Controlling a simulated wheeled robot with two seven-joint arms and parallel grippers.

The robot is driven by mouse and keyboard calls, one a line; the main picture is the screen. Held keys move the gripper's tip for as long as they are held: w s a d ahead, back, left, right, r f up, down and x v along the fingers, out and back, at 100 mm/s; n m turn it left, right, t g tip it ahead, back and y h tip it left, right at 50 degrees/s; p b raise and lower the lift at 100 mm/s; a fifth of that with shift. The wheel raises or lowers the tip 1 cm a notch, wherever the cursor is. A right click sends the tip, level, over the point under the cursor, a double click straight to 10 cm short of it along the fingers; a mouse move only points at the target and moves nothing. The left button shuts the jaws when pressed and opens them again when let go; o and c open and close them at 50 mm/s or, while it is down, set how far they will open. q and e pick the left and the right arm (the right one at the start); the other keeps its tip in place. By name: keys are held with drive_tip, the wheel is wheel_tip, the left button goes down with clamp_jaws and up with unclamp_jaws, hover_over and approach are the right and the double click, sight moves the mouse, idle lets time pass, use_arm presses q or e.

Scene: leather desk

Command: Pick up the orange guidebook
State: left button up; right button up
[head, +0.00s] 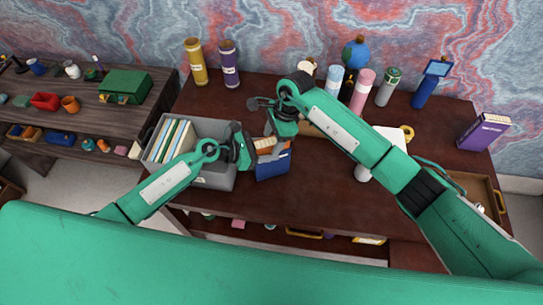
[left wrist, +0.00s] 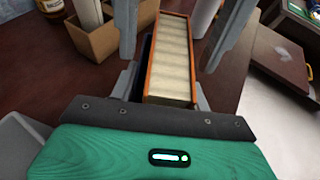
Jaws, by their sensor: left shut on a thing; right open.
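The orange guidebook (head: 266,142) shows in the head view just right of the grey bin, partly behind the blue book holder (head: 273,166). In the left wrist view the guidebook (left wrist: 169,62) stands between the fingers, its cream page edges facing the camera and its orange covers at the sides. My left gripper (head: 250,148) is shut on it. Whether the book is clear of the holder cannot be told. My right gripper (head: 262,104) is open and empty, above the desk behind the guidebook.
A grey bin (head: 215,177) with upright books stands left of the holder. Yellow (head: 196,62) and purple (head: 229,64) tubes stand at the back left. Several bottles and a globe (head: 356,53) line the back. A purple box (head: 484,131) stands at the right. The front middle desk (head: 310,195) is clear.

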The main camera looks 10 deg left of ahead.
drive_tip(key=shift+f, duration=0.25)
idle(0.3)
drive_tip(key=shift+c, duration=0.2)
clamp_jaws()
